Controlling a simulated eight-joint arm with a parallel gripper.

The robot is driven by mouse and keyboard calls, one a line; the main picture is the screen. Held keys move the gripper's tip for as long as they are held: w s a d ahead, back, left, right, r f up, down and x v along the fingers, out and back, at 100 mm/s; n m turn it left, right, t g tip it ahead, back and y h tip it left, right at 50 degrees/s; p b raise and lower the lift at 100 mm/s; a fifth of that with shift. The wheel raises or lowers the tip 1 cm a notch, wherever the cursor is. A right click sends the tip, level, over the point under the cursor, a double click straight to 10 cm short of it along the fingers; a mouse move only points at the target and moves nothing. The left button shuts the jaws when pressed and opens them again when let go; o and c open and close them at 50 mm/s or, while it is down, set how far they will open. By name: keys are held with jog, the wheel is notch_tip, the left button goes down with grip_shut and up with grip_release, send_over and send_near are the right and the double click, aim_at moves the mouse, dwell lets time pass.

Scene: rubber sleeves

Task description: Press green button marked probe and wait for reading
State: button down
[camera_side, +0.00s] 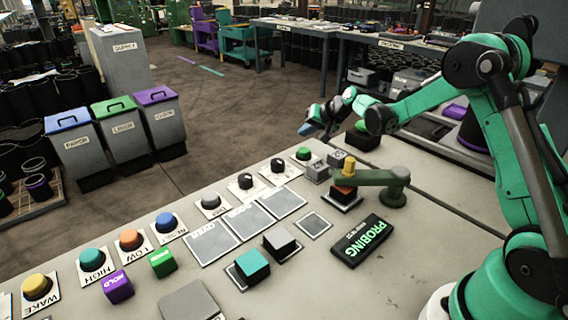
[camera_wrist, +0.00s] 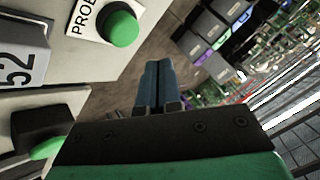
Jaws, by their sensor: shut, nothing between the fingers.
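The green button (camera_side: 304,153) is a round dome on a white plate at the bench's far edge. In the wrist view the green button (camera_wrist: 122,28) sits beside a label reading "PROBE". My gripper (camera_side: 306,129) has blue fingers, shut and empty, above the button in the side view. In the wrist view my gripper (camera_wrist: 160,66) points past the bench edge, apart from the button. A black display (camera_side: 361,241) reads "PROBING" in green; its smaller line is too small to read. An olive probe arm (camera_side: 385,178) with a yellow head (camera_side: 348,166) stands over an orange block (camera_side: 345,192).
Grey numbered blocks (camera_side: 317,172) stand close to the button. Black knobs (camera_side: 245,181) and several coloured buttons line the bench's far edge. A teal-topped block (camera_side: 252,264) and a grey block (camera_side: 279,242) sit nearer. A dark green-topped piece (camera_side: 363,136) stands right of my gripper.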

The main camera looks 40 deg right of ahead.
aim_at(305, 152)
jog(key=shift+r, duration=1.35)
jog(key=shift+s+a+r, duration=0.1)
jog(key=shift+a+r, duration=0.1)
jog(key=s+a+r+n+g, duration=0.2)
jog(key=s+a+r+n, duration=0.4)
jog(key=s+a, duration=0.7)
jog(key=s+a+f+n+h, duration=0.1)
jog(key=s, duration=0.8)
jog(key=shift+a+f+n, duration=0.25)
jog(key=shift+n, duration=0.15)
